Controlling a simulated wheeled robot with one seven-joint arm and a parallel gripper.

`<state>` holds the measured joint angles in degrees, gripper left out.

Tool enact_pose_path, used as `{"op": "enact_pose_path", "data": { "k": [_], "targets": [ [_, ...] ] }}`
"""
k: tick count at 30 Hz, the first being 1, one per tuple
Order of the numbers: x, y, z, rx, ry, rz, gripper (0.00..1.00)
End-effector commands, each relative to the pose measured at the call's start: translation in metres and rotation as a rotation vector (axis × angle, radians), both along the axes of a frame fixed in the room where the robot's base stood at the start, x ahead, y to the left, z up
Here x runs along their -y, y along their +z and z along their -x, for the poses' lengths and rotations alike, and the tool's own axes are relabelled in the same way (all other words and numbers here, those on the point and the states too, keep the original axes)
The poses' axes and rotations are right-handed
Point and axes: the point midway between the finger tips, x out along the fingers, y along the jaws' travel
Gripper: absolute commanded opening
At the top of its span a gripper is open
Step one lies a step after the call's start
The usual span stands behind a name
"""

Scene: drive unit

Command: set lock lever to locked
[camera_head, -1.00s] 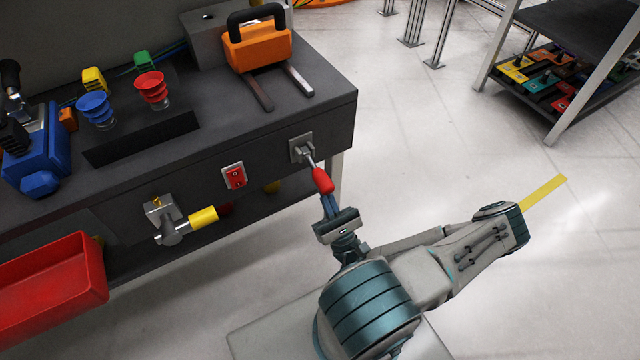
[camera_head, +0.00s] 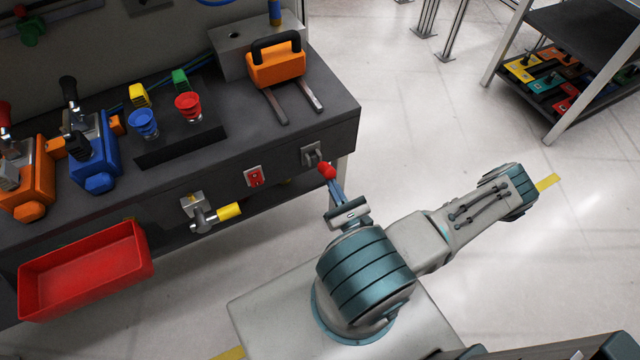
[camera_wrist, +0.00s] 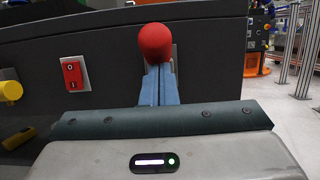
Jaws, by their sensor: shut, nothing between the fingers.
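The lever with a red grip (camera_head: 327,170) is mounted on a grey plate (camera_head: 312,153) at the right end of the bench's front face. I take it as the lock lever; no locked mark is readable. My gripper (camera_head: 334,184) is shut and empty, with its fingertips right at the grip's near end. In the wrist view the rounded red end (camera_wrist: 155,42) stands just beyond the tips of my shut blue fingers (camera_wrist: 158,72). The fingers hide the lever's shaft there and much of the plate. I cannot tell whether they touch the grip.
Left of the lever on the front face are a red switch (camera_head: 254,176) and a yellow-handled valve (camera_head: 228,211). A red bin (camera_head: 88,268) hangs further left. The floor to the right is clear up to a shelf rack (camera_head: 585,45).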

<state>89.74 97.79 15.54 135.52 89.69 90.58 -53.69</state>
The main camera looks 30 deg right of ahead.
Motion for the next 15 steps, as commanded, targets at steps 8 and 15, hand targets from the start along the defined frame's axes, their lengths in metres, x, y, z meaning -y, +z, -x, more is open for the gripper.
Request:
{"op": "enact_pose_path", "data": {
  "k": [8,15],
  "targets": [
    [0.0017,0.0129,-0.0008,0.003,-0.005,0.0,0.0],
    [0.0026,0.015,-0.0015,0.006,-0.007,0.0,0.0]
  ]
}}
